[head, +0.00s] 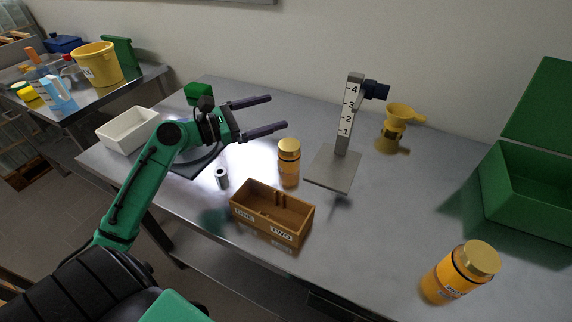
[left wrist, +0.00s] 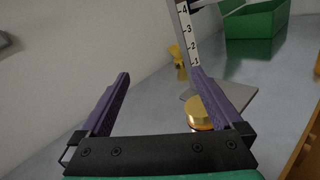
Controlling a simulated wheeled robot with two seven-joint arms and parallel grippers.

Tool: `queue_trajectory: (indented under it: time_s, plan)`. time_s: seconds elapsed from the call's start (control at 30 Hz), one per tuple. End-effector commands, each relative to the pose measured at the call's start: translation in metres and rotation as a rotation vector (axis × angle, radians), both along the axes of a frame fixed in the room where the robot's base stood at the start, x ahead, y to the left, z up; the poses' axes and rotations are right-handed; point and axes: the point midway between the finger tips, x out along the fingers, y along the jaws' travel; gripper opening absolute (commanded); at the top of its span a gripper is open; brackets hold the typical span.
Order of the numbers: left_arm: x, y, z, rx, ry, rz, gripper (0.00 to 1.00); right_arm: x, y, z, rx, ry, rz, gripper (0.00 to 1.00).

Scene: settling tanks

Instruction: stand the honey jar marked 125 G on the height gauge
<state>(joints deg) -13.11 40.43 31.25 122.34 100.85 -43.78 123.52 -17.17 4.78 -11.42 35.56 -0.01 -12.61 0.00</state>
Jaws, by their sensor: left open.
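The height gauge has a grey base plate (head: 333,170) and an upright post numbered 1 to 4; its scale also shows in the left wrist view (left wrist: 187,35). Nothing stands on the plate. One amber honey jar with a gold lid (head: 289,162) stands upright left of the gauge. Its lid (left wrist: 205,112) shows in the left wrist view, partly behind a finger. A second gold-lidded honey jar (head: 459,274) stands at the front right. I cannot read the weight on either label. My left gripper (head: 278,112) is open and empty, above and behind the nearer jar.
A wooden box (head: 248,218) marked ONE and TWO lies in front of the nearer jar. A small metal cylinder (head: 222,178), a white bin (head: 112,139), a yellow funnel-topped item (head: 397,120) and a green box (head: 520,215) also stand on the table. The middle right is clear.

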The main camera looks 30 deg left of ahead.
Motion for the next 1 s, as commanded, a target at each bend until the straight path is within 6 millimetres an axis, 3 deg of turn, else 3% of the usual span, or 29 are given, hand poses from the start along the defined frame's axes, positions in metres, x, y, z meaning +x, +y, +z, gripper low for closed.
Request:
queue_trajectory:
  time_s: [0.03,0.13,0.27,0.47,0.9,1.0]
  plan:
    - [-0.012,-0.013,-0.008,-0.101,0.071,-0.065,1.0,0.0,0.001,-0.006,0.001,0.0,0.0,0.5]
    - [-0.025,-0.028,-0.012,-0.202,0.147,-0.138,1.0,0.0,0.002,-0.007,0.003,0.001,-0.001,0.5]
    - [-0.025,-0.029,-0.036,-0.215,0.156,-0.143,1.0,0.0,0.005,-0.01,0.007,0.001,-0.002,0.5]
    - [-0.025,-0.028,-0.088,-0.212,0.154,-0.141,1.0,0.0,0.007,-0.018,0.01,0.0,-0.002,0.5]
    - [0.028,-0.075,-0.085,-0.206,0.149,-0.142,1.0,-0.001,0.003,-0.004,0.004,0.001,-0.001,0.5]
    - [0.032,-0.079,-0.086,-0.206,0.149,-0.14,1.0,-0.001,0.002,-0.004,0.003,0.002,0.0,0.5]
